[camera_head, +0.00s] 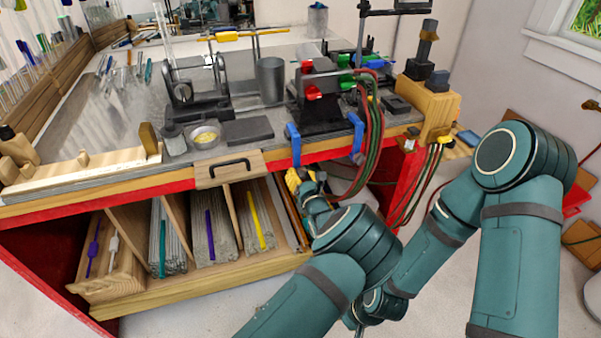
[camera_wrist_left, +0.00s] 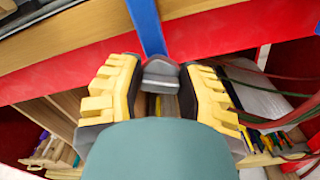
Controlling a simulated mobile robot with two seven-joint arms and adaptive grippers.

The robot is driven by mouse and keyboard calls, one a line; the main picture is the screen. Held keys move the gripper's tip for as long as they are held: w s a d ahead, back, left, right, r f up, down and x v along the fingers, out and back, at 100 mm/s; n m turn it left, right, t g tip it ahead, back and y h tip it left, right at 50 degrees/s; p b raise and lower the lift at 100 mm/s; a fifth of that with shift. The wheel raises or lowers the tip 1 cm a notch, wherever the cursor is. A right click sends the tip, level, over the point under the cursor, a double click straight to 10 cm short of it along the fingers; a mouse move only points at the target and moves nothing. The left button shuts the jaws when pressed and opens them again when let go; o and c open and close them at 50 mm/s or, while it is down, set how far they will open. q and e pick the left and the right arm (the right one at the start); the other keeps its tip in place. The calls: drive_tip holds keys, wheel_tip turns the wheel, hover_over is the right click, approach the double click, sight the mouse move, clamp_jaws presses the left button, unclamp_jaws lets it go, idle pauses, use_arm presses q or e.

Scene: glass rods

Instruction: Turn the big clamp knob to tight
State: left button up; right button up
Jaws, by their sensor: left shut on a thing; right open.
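Two blue clamps sit at the table's front edge under the black burner stand, the left clamp (camera_head: 293,147) and the right clamp (camera_head: 356,137). My left gripper (camera_head: 300,178), with yellow fingers, is just below the left clamp. In the left wrist view, the fingers of my left gripper (camera_wrist_left: 160,90) are shut around a grey clamp knob (camera_wrist_left: 160,74), below the blue clamp bar (camera_wrist_left: 147,25).
Red and green hoses (camera_head: 375,140) hang beside the right clamp. A wooden drawer front (camera_head: 230,168) with a black handle is left of my left gripper. Below it, a wooden shelf (camera_head: 200,283) holds bundles of rods. The floor at lower right is partly covered by my arms.

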sight(298, 143)
use_arm(q)
drive_tip(key=m+p, duration=0.1)
drive_tip(key=m, duration=0.2)
drive_tip(key=shift+r+m, duration=0.1)
drive_tip(key=shift+m, duration=0.3)
drive_tip(key=shift+m+p, duration=0.55)
drive_tip(key=shift+m, duration=1.15)
drive_tip(key=o, duration=1.1)
wheel_tip(298, 143, up, 9)
drive_tip(key=shift+r, duration=0.45)
